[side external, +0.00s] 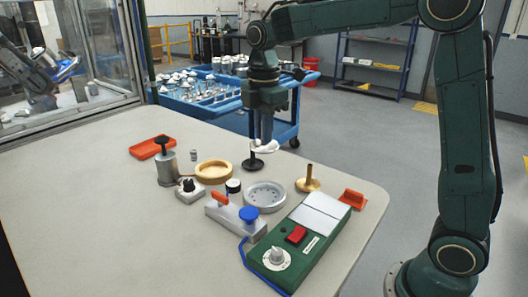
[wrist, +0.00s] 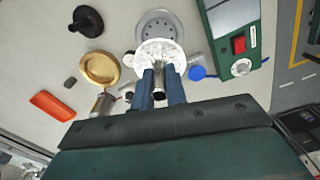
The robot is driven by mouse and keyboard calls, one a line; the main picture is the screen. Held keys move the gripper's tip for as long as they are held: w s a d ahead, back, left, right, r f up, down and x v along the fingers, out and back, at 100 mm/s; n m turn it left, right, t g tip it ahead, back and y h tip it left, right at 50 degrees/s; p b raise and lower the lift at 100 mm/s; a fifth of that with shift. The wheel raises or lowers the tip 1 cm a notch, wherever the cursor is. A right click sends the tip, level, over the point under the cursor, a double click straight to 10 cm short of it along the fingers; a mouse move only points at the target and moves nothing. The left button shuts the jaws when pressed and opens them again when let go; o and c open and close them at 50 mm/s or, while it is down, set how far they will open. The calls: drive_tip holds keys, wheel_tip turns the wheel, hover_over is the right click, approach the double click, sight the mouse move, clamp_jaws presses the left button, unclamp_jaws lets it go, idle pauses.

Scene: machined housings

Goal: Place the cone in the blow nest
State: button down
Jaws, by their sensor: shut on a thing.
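My gripper (side external: 264,140) points down and is shut on a pale metallic, flared part, the cone (side external: 265,147). The cone also shows in the wrist view (wrist: 160,54), between the blue fingertips (wrist: 160,75). It is held above the table, and its rim covers the near edge of a round grey perforated dish (wrist: 160,22) there. That dish (side external: 265,194) and a tan ring-shaped dish (side external: 213,171) sit on the table. I cannot tell for certain which is the blow nest. Both look empty.
A black stand (side external: 253,164) and a brass disc with a post (side external: 307,184) stand nearby. A green control box (side external: 300,245), a clamp with blue knob (side external: 248,215), a cylinder with black knob (side external: 166,168) and orange tray (side external: 150,147) surround the dishes. The table's left front is clear.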

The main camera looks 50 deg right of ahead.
wheel_tip(320, 180, down, 10)
drive_tip(key=shift+r, duration=0.25)
drive_tip(key=shift+f, duration=2.1)
drive_tip(key=shift+f, duration=0.2)
drive_tip(key=c, duration=1.4)
unclamp_jaws()
drive_tip(key=shift+r, duration=0.15)
wheel_tip(320, 180, up, 12)
drive_tip(key=shift+f, duration=0.15)
drive_tip(key=shift+r, duration=0.2)
